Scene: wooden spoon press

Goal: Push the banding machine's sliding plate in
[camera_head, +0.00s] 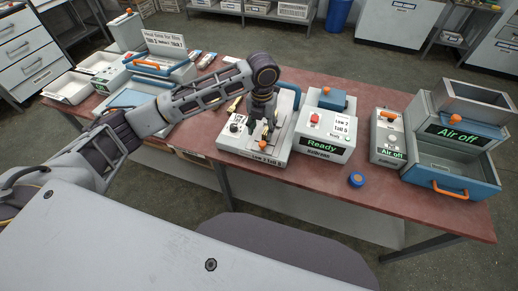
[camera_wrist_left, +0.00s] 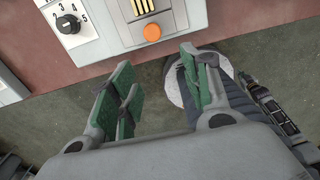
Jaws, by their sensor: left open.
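The banding machine (camera_head: 225,142) is a pale unit on the red-brown table, with a dial and a "Low 2 Tall 5" label. An orange knob (camera_head: 263,143) is at its front; it also shows in the left wrist view (camera_wrist_left: 152,32). The knob sits on a light plate (camera_wrist_left: 128,25), which appears to be the sliding plate, with several yellowish strips in a slot behind the knob. My left gripper (camera_head: 264,128) hangs over the machine and partly hides it. In the left wrist view its green-padded fingers (camera_wrist_left: 157,62) are apart and empty, with the knob beyond their tips. My right gripper is not in view.
A box reading "Ready" (camera_head: 322,144) stands right of the machine. Farther right are an "Air off" control box (camera_head: 387,153) and a blue-grey unit with an orange handle (camera_head: 450,190). A blue disc (camera_head: 356,180) lies on the table. The left end holds trays (camera_head: 68,88) and another machine.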

